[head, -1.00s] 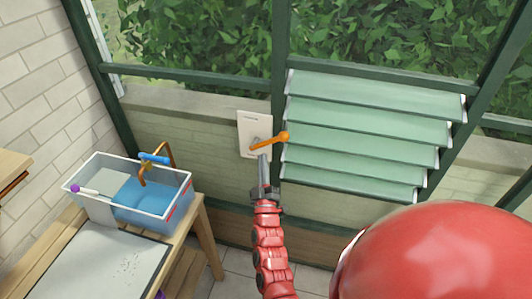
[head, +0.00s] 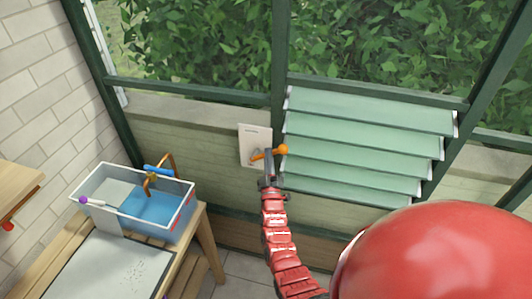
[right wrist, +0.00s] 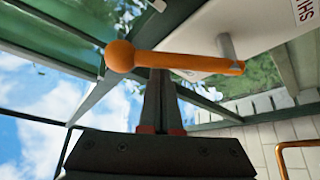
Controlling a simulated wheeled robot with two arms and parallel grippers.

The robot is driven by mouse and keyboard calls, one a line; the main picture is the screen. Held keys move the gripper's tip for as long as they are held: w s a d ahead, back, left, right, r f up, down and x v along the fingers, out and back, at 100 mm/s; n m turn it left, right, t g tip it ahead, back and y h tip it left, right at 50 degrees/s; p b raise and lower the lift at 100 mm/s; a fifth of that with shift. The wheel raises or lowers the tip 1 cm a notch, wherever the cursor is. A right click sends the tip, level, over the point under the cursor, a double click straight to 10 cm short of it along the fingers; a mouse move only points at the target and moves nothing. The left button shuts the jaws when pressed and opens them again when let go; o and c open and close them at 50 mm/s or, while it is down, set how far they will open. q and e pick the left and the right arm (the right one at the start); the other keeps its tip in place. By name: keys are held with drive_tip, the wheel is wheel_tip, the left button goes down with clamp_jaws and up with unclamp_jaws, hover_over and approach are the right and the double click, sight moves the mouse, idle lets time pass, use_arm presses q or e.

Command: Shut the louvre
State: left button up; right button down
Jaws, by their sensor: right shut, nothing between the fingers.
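The louvre (head: 362,128) has several pale green slats that stand tilted outward with gaps between them. Its orange lever (head: 257,155) sits on a white wall plate (head: 252,133) left of the slats, its ball end pointing right and slightly up. In the right wrist view the lever (right wrist: 190,62) crosses the picture in front of the plate (right wrist: 262,28), which bears partly cut-off lettering. My left gripper is not in view.
A clear bin (head: 178,226) with blue contents, a blue-handled tool and a purple-tipped stick stands on a wooden bench (head: 205,222) at left. A pale tray (head: 85,275) lies in front. Dark green window frames surround the louvre.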

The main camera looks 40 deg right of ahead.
idle(0.3)
wheel_tip(320, 180, down, 10)
drive_tip(key=m+g+h+b, duration=0.9)
drive_tip(key=m+g+b, duration=0.2)
drive_tip(key=m+b, duration=1)
drive_tip(key=shift+s+d+m+b, duration=0.35)
drive_tip(key=shift+s+m+b, duration=0.1)
drive_tip(key=shift+m, duration=0.95)
drive_tip(key=shift+r, duration=0.1)
drive_tip(key=s+a+f+p, duration=0.1)
drive_tip(key=s+a, duration=0.4)
drive_tip(key=a, duration=0.2)
drive_tip(key=shift+s+a, duration=0.25)
drive_tip(key=shift+a, duration=0.1)
